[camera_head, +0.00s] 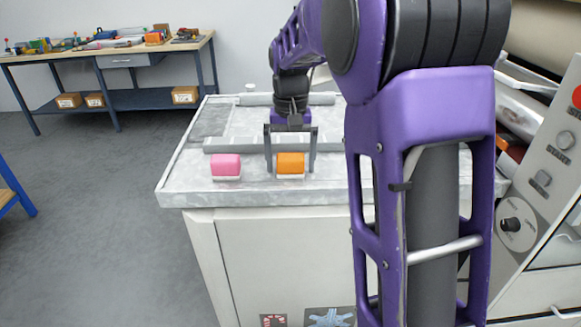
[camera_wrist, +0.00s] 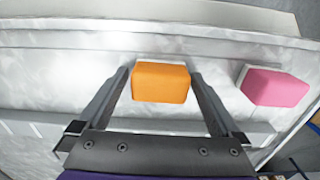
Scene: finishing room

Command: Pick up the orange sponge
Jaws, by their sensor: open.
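The orange sponge (camera_head: 290,164) sits on the grey metal top of a cabinet, near its front edge. My gripper (camera_head: 290,170) is above the cabinet top with one finger on each side of the orange sponge. In the wrist view the orange sponge (camera_wrist: 161,82) lies between the two open fingertips of my gripper (camera_wrist: 160,75), with a small gap at each side. I cannot tell exactly how low the fingertips are against the sponge.
A pink sponge (camera_head: 226,166) sits left of the orange one; it also shows at the right of the wrist view (camera_wrist: 275,87). A grey bar (camera_head: 236,145) lies behind the sponges. A control panel (camera_head: 540,180) stands at right. A workbench (camera_head: 110,52) stands at back left.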

